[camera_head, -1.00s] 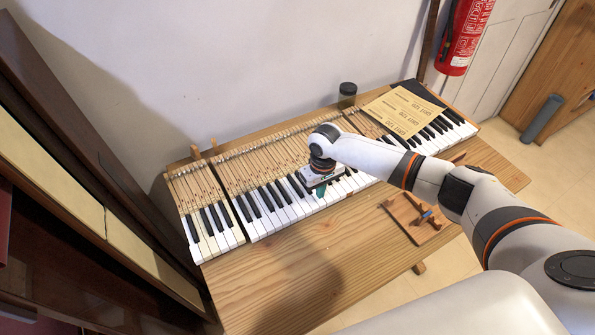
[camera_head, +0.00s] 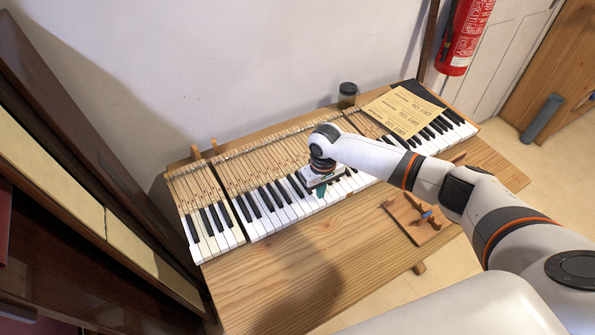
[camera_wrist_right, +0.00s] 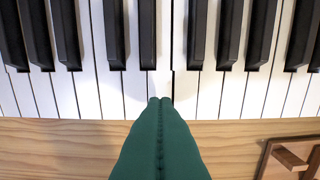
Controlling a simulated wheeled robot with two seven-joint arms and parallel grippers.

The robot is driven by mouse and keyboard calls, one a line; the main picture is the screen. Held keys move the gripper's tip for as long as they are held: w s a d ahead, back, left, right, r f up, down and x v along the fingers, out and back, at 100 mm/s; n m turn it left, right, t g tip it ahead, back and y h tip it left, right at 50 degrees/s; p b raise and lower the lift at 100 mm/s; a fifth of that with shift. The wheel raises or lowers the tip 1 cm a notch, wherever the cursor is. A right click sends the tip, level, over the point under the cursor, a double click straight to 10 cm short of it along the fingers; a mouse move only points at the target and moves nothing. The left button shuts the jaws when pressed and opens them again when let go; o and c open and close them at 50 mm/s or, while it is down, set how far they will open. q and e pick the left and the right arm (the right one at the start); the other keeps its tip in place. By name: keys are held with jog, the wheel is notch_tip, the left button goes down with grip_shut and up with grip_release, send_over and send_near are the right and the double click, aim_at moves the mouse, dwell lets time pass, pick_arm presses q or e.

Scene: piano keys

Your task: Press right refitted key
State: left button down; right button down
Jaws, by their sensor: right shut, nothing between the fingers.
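My right gripper (camera_head: 321,193) is over the front part of the keys near the middle. In the right wrist view, my green fingers (camera_wrist_right: 160,102) are shut together with nothing between them. Their tips overlap the front end of a white key (camera_wrist_right: 160,84), beside a dark gap on its right. I cannot tell whether the tips touch the key. No mark shows which key is the refitted one. My left gripper is not in view.
A small wooden jig (camera_head: 420,217) lies on the bench right of the gripper. A dark jar (camera_head: 347,93) stands behind the keys, and brown paper sheets (camera_head: 403,110) lie over the far right section.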

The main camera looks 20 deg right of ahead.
jog(key=shift+f, duration=0.1)
dwell(0.5)
jog(key=shift+f+b, duration=0.45)
jog(key=shift+f, duration=0.7)
notch_tip(320, 180, up, 3)
jog(key=p, duration=0.4)
notch_tip(320, 180, up, 6)
jog(key=p, duration=0.6)
dwell(1.0)
